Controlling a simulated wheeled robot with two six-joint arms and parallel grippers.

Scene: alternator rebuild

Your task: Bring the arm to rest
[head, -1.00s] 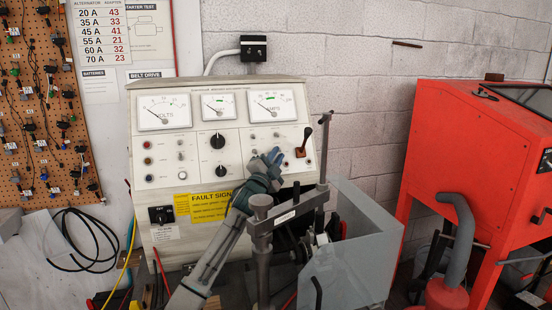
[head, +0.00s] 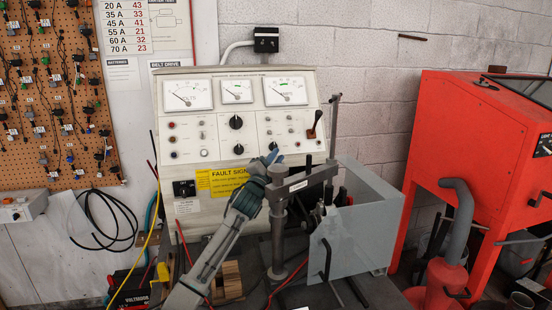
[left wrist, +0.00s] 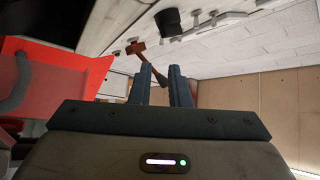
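My left arm comes in from the bottom, and its blue-grey left gripper (head: 272,156) is in front of the lower part of the tester panel (head: 222,148). In the left wrist view the two fingers of the left gripper (left wrist: 161,70) stand apart with nothing held between them. The panel's lever (head: 316,122) is up and to the right of the gripper in the head view, apart from it. The lever's reddish base (left wrist: 135,47) shows beyond the fingertips in the wrist view. My right gripper is not in view.
A grey clamp stand (head: 279,235) and a translucent guard (head: 362,235) stand just right of my left arm. A red cabinet (head: 455,140) is at the right. A pegboard with cables (head: 60,110) hangs at the left. A yellow cable (head: 140,265) runs beside the bench.

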